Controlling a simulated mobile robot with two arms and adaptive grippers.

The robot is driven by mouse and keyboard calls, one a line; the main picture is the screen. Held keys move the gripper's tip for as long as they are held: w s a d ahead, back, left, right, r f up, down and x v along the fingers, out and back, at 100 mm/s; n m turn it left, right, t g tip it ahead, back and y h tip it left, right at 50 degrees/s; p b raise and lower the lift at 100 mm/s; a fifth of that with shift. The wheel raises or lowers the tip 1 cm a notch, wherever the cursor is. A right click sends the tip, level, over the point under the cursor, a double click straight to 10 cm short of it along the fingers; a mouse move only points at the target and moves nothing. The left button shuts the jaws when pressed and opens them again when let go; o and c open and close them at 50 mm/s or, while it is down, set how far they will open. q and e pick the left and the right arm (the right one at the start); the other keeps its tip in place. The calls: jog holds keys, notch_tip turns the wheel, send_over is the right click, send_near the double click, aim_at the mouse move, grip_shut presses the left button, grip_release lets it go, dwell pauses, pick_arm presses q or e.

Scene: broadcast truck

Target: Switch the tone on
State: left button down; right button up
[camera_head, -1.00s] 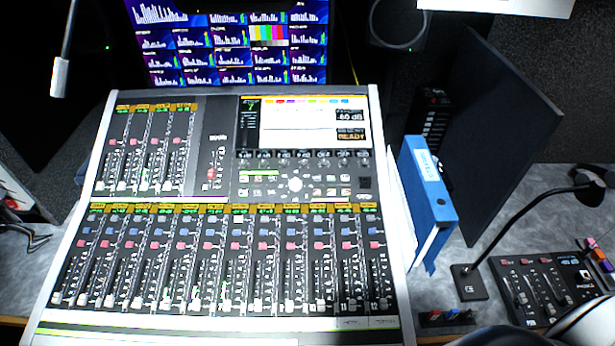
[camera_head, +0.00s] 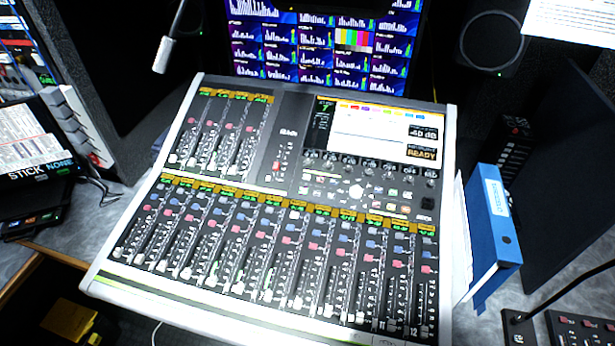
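A large mixing console (camera_head: 285,142) with a pale frame sits on the desk in the middle of the view. Its lower bank holds several fader strips, and a shorter bank is at upper left. Its screen (camera_head: 370,128) shows "-60 dB" and "READY" in boxes at the right. Below the screen are a row of knobs, a round white control (camera_head: 356,191) and small coloured buttons. I cannot read which control is marked for the tone. Neither of my grippers shows in this view.
A blue binder (camera_head: 492,232) stands right of the console, beside a dark panel (camera_head: 575,190). A microphone (camera_head: 164,54) hangs at upper left. Monitors (camera_head: 318,45) and a speaker (camera_head: 492,42) are behind. A "STICK NONE" display (camera_head: 36,150) is at left.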

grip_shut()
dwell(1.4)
